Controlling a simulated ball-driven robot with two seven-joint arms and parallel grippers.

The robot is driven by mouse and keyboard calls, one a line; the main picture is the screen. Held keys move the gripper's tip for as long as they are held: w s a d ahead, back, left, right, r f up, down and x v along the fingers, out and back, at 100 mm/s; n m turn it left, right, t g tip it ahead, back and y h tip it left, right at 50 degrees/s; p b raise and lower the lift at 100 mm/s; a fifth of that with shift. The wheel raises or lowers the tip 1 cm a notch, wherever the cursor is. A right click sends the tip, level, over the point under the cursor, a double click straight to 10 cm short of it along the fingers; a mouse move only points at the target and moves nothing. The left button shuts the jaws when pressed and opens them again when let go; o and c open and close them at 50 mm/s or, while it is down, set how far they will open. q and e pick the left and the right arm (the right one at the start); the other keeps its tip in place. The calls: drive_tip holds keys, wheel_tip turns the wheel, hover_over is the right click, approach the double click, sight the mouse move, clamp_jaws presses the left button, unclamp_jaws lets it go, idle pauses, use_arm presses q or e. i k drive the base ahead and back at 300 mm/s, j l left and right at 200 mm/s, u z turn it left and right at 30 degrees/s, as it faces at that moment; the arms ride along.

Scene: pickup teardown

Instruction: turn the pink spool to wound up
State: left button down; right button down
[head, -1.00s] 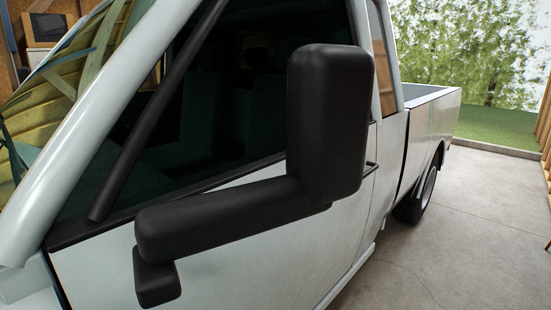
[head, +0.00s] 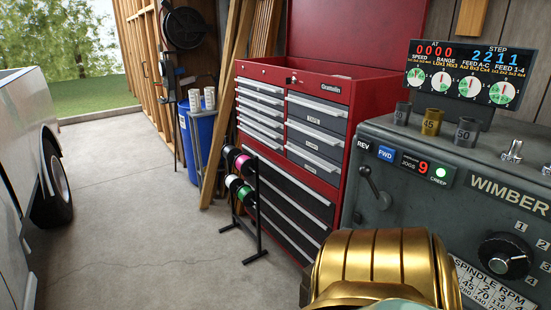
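The pink spool (head: 242,162) is small in the head view, at the top of a black floor rack (head: 257,205) left of the red tool chest. A green spool (head: 246,194) sits below it, with white spools (head: 232,183) to the left. The pink spool is too small to tell how its thread or line is wound. Neither of my grippers is in view.
The red tool chest (head: 325,171) stands right behind the rack. A grey machine (head: 460,170) with dials fills the right. A blue bin (head: 201,135) and leaning boards (head: 226,95) stand behind. The pickup (head: 25,160) is at left; concrete floor (head: 140,210) between is clear.

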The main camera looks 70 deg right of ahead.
sight(242, 163)
drive_tip(key=z, duration=1.95)
